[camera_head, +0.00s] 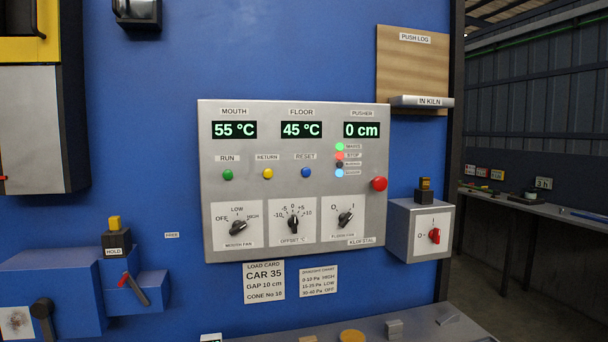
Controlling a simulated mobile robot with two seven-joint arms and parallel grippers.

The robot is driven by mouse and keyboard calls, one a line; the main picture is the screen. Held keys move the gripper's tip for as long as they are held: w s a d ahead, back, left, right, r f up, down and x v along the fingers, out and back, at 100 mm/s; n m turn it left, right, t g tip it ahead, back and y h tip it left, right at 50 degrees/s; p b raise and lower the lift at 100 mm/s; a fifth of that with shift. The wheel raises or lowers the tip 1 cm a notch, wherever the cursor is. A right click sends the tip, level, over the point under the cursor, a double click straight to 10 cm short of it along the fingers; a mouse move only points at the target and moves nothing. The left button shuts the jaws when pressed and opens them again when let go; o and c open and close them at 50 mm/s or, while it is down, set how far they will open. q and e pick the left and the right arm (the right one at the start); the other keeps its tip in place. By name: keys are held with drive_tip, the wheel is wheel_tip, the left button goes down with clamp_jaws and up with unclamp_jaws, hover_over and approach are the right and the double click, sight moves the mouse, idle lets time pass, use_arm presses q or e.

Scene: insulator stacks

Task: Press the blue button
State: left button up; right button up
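The blue button (306,172) is small and round and sits on the silver control panel (290,242), below the label RESET. A yellow button (268,173) labelled RETURN and a green button (228,174) labelled RUN are to its left. A large red button (379,183) sits at the panel's right edge. Nothing covers or touches the blue button. Neither of my grippers shows in the head view.
Three dark knobs, the middle one (293,224) included, are below the buttons. A grey box with a red switch (434,236) juts out at right. A blue box with a red-tipped lever (124,280) is at lower left. A ledge (375,325) runs below.

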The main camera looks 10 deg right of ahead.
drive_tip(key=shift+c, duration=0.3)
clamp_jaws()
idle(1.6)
